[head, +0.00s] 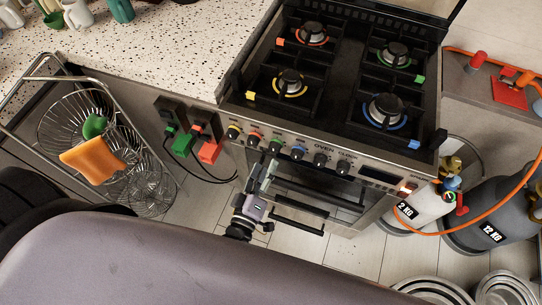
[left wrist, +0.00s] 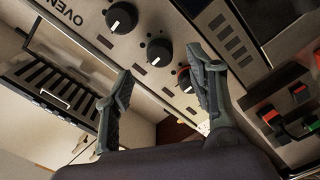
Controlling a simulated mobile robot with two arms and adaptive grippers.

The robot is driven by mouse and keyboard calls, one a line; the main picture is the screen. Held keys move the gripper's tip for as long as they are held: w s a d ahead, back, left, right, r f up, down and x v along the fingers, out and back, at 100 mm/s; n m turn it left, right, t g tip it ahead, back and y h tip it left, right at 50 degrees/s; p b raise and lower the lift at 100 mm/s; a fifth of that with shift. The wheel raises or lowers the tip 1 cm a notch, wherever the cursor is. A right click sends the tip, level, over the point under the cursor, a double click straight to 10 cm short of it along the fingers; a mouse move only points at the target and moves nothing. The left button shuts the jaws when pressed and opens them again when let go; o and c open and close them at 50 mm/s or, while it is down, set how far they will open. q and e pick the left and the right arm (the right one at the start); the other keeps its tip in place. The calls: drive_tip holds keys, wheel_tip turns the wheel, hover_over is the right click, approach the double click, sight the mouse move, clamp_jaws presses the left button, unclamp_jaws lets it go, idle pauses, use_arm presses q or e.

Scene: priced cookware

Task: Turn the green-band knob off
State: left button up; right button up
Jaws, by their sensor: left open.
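The green-band knob (head: 274,146) is on the stove's front panel, between the red-band knob (head: 254,138) and the blue-band knob (head: 297,153). Its dial position is too small to read. My left gripper (head: 268,168) is open and empty just in front of and below it. In the left wrist view, the fingers (left wrist: 160,68) are spread wide. A dark knob (left wrist: 159,52) shows between and beyond them, beside the red-banded knob (left wrist: 184,79); its own band colour is hard to see. I see no contact. My right gripper is not in view.
A yellow-band knob (head: 233,131) and other oven knobs (head: 320,159) share the panel. Oven handles (head: 298,214) project below. Green and red plugs (head: 208,151) hang at left. A wire rack (head: 75,115) stands further left, gas cylinders (head: 490,216) at right.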

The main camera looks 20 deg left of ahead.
use_arm(q)
drive_tip(key=s, duration=0.6)
drive_tip(key=shift+s, duration=0.15)
drive_tip(key=s+a+f+m+g+h, duration=0.1)
drive_tip(key=s+f+m+g, duration=0.3)
drive_tip(key=f, duration=0.9)
drive_tip(key=s+a+f+m+g+h, duration=0.1)
drive_tip(key=s+f+m+g, duration=0.35)
drive_tip(key=f, duration=0.75)
drive_tip(key=s+a+f+m+g+y, duration=0.1)
drive_tip(key=s+a+f+m+g, duration=0.1)
drive_tip(key=s+a+f+g, duration=0.2)
drive_tip(key=s+a+f+m+g+y, duration=0.1)
drive_tip(key=s+a+f+m+g, duration=0.2)
drive_tip(key=s+f, duration=0.5)
drive_tip(key=s+a+g, duration=0.1)
drive_tip(key=s, duration=0.3)
drive_tip(key=shift+s+f+y, duration=0.3)
drive_tip(key=shift+s, duration=0.05)
drive_tip(key=shift+g, duration=0.25)
